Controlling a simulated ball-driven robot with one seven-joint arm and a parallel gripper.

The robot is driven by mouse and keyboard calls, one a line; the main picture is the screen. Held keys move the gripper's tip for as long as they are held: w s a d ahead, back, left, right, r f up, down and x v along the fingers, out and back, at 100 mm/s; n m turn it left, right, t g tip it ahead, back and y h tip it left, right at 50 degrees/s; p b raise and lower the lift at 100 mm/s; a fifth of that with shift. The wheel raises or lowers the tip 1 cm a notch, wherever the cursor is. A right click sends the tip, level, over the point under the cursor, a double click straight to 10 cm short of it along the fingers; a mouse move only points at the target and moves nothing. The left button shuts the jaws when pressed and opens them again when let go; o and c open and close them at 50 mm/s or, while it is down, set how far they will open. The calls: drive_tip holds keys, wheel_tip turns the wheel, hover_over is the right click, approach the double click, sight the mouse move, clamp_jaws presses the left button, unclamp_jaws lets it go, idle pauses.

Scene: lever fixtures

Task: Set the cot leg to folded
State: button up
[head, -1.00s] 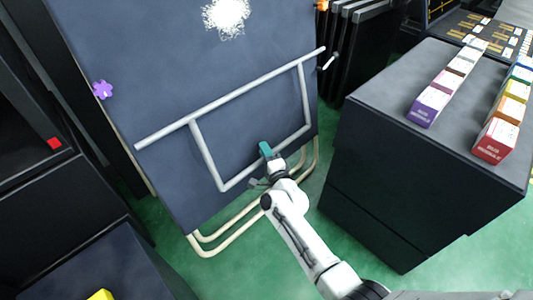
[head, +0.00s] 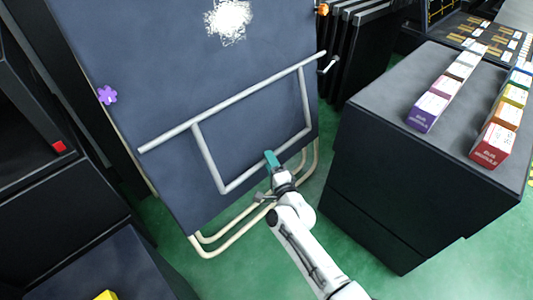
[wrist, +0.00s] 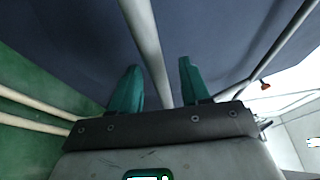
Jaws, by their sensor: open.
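The cot leg (head: 258,167) is a grey tubular U-shaped frame, joined to a long slanted bar (head: 235,103) on the dark blue cot panel (head: 160,70). The leg looks close to the panel face; the exact gap cannot be told. My gripper (head: 271,158) is at the leg's lower crossbar, right of its middle. In the wrist view my gripper (wrist: 158,66) has its teal fingers apart, with the grey tube (wrist: 147,45) running between them. Neither finger visibly presses on the tube, and its lower part is hidden behind the gripper body.
Cream bent tubes (head: 240,240) stick out below the panel near my gripper. A dark cabinet (head: 400,190) with several small boxes stands to the right. Black furniture (head: 50,200) stands left. Green floor (head: 330,255) is open between panel and cabinet.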

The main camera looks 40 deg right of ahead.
drive_tip(key=p+v, duration=0.1)
drive_tip(key=v, duration=0.5)
drive_tip(key=shift+s, duration=0.25)
